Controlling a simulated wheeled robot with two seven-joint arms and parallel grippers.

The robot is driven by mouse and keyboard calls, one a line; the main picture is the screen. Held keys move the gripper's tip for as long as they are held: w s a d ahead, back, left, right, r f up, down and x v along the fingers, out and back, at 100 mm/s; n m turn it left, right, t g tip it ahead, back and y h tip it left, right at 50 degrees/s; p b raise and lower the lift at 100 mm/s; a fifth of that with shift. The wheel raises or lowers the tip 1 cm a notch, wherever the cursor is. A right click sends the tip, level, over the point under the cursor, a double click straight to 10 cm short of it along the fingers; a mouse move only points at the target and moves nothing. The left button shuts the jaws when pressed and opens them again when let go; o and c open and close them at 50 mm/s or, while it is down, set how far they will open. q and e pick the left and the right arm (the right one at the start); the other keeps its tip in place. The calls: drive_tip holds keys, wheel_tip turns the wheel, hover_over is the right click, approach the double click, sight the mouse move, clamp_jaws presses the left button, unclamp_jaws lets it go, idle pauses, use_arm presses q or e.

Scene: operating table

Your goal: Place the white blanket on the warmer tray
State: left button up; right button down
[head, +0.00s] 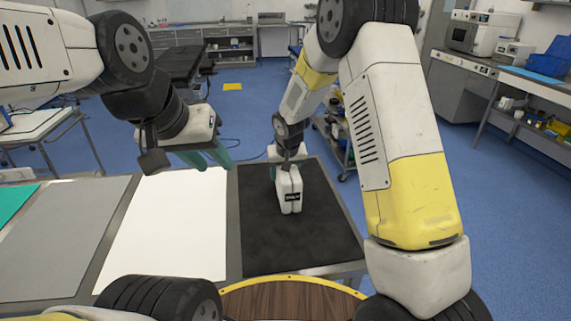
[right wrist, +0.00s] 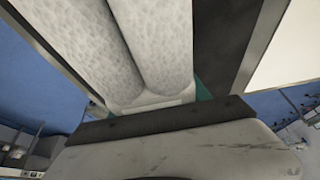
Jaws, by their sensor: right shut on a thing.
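The white blanket (head: 287,181) is a folded bundle with a small dark label, over the black section of the table, in the middle of the head view. My right gripper (head: 284,171) is shut on it from the far side. In the right wrist view the blanket (right wrist: 150,45) shows as two textured white rolls with teal fingers at its sides. Whether it touches the black surface (head: 265,250) is hard to tell. My left gripper (head: 207,160) is open and empty above the far edge of the white panel. Nothing in view is clearly marked as the warmer tray.
The table carries a white panel (head: 165,235), a grey panel (head: 65,235) and a teal piece (head: 12,203) to the left. A round wooden top with a yellow rim (head: 290,280) is in front. A cart (head: 340,140) stands behind at right. The white panel is clear.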

drive_tip(key=c, duration=0.5)
unclamp_jaws()
drive_tip(key=shift+f, duration=0.15)
